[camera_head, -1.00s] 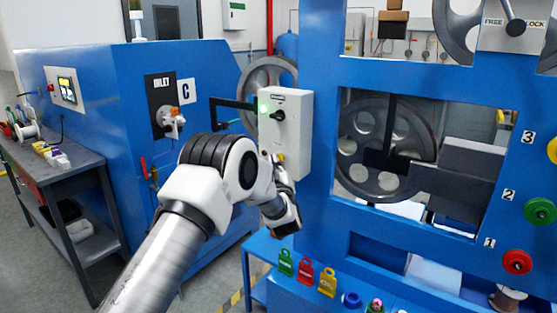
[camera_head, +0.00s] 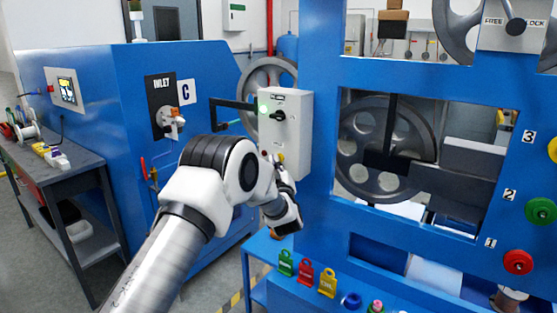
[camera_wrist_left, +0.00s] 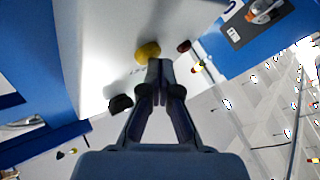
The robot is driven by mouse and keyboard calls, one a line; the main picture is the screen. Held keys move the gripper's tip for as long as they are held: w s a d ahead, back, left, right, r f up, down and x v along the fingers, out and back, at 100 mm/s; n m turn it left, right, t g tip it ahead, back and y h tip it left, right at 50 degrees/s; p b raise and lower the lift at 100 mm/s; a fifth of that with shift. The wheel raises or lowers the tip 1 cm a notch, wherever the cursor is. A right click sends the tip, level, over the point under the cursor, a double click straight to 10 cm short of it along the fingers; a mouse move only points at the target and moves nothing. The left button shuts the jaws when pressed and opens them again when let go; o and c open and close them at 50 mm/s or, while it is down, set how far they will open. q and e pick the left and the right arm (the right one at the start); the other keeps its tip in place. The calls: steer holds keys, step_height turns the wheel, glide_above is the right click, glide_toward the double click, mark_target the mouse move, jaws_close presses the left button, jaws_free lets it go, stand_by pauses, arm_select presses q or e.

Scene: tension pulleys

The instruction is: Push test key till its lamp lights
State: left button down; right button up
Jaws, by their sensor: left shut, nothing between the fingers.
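A pale control box (camera_head: 291,133) hangs on the blue frame's left post. On its front are a green lamp (camera_head: 263,108) that glows, a black knob (camera_head: 278,115) and a yellow button low down, which also shows in the wrist view (camera_wrist_left: 147,52). I cannot read which one is the test key. My left gripper (camera_head: 274,160) is at the box's lower front. In the wrist view its shut, empty fingertips (camera_wrist_left: 160,66) are close beside the yellow button; I cannot tell whether they touch it. A black knob (camera_wrist_left: 121,104) and a small dark red part (camera_wrist_left: 184,46) also show there.
The blue frame (camera_head: 318,100) with a wheel behind its opening stands right of the box. A blue machine (camera_head: 105,100) and a grey bench (camera_head: 75,160) stand left.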

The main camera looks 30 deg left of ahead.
arm_select(q)
steer(key=shift+s+a, duration=0.1)
steer(key=shift+s, duration=0.6)
steer(key=shift+s+a, duration=0.15)
steer(key=shift+s, duration=2.35)
steer(key=s+d+f+m+g+h, duration=0.1)
steer(key=s+d+f+m+h, duration=0.1)
steer(key=f, duration=0.7)
steer(key=s+d+f+m+h, duration=0.2)
steer(key=d+f+h, duration=0.1)
steer(key=f, duration=0.7)
steer(key=s+d+f+m+g+h, duration=0.2)
steer(key=s+d+f+g, duration=0.1)
steer(key=s+f, duration=0.4)
steer(key=s+d+f+m+g+h, duration=0.2)
steer(key=s+d+f, duration=0.3)
steer(key=f, duration=0.5)
steer(key=s+d+f+m+g+h, duration=0.1)
steer(key=s+d+f+g, duration=0.1)
steer(key=s, duration=0.7)
steer(key=s+d+f+m+g+h, duration=0.2)
steer(key=s+g, duration=0.3)
steer(key=s, duration=0.5)
steer(key=s+d+f+m+g+h, duration=0.1)
steer(key=s+d+f+g, duration=0.1)
steer(key=s, duration=0.7)
steer(key=shift+s+f+m+g+h, duration=0.3)
steer(key=shift+f+m+g, duration=0.1)
steer(key=shift+g, duration=0.5)
